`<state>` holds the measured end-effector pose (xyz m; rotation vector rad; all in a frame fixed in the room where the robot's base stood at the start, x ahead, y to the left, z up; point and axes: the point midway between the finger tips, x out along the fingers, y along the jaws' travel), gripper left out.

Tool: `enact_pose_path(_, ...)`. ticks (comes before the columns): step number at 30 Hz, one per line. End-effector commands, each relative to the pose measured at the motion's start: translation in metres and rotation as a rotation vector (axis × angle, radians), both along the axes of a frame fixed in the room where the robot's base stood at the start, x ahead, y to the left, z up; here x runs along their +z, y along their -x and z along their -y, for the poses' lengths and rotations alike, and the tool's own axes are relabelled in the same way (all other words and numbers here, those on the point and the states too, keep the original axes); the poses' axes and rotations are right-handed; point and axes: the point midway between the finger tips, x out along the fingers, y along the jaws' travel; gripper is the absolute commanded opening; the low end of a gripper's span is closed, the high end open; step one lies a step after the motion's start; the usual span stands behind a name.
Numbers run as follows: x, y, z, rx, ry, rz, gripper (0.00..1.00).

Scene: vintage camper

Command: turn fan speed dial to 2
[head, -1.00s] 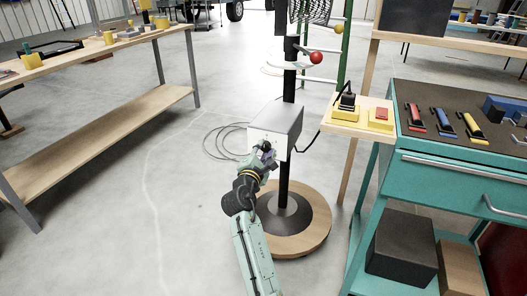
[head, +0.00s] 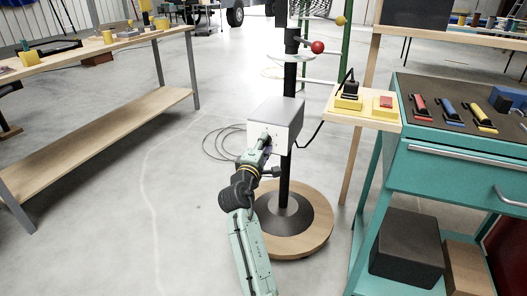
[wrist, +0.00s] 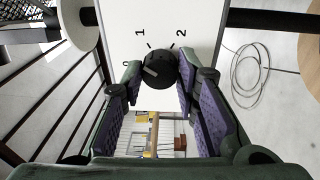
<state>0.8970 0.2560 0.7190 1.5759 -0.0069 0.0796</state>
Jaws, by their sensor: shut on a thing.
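The fan speed dial (wrist: 161,68) is a round black knob on a white panel (wrist: 210,22) in the wrist view. The marks 1 and 2 show beyond it, and a partly hidden 0 is at its left. A pale pointer mark on the dial points left, roughly toward the 0. My gripper (wrist: 160,74) is shut on the dial, one fingertip at each side. In the head view, my gripper (head: 267,143) is at the white front of the grey control box (head: 278,112) on the fan's black post.
The post stands on a round wooden base (head: 312,238). A cable (head: 222,143) lies coiled on the floor. A teal tool cart (head: 440,170) is at the right, and a wooden workbench (head: 110,105) is at the left.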

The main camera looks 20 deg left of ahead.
Motion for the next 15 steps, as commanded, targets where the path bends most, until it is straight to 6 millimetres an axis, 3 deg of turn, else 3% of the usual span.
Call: enact_pose_path(15,-0.0067,0.0003,-0.0017,0.001,-0.49,0.016,0.0)
